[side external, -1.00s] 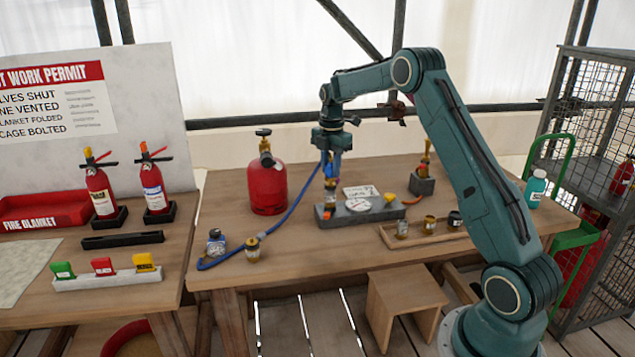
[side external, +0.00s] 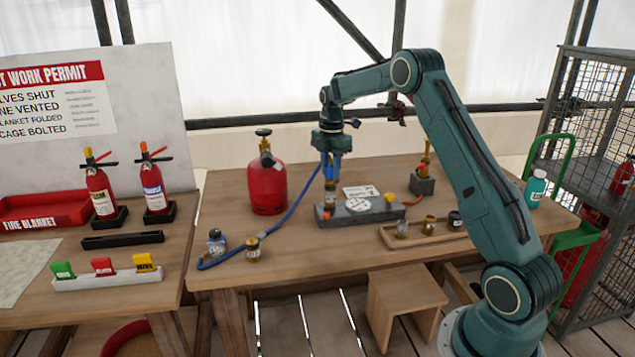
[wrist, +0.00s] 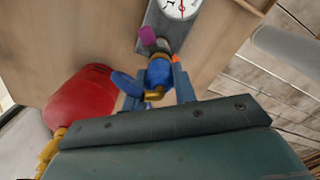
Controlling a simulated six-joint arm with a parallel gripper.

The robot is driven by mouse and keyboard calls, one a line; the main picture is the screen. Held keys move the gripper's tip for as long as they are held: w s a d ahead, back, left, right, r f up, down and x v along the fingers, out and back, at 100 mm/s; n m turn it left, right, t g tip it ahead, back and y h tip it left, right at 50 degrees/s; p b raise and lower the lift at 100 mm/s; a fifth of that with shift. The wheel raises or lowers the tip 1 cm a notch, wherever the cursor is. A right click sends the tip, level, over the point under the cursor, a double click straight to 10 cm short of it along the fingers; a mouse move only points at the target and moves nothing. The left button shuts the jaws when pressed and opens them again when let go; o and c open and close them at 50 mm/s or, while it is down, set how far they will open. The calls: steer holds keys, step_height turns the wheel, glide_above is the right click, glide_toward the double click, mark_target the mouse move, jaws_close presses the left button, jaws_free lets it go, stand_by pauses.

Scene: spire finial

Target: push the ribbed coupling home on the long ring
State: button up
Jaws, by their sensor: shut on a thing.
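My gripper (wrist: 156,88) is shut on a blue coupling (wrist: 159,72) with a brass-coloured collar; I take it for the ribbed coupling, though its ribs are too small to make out. In the side view my gripper (side external: 329,172) points down over the left end of a grey block (side external: 345,217). In the wrist view a short grey stub (wrist: 162,46) stands on that block, just beyond the coupling. Whether they touch, and whether this stub is the long ring, I cannot tell.
A blue hose (side external: 287,217) curves across the bench to the gripper. A red gas cylinder (side external: 267,188) stands to its left. A wooden tray (side external: 446,240) with small fittings lies to the right of the block. The bench front is mostly clear.

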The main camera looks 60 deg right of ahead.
steer(key=shift+f, duration=0.3)
steer(key=o, duration=1)
step_height(320, 180, up, 14)
stand_by(0.3)
stand_by(0.4)
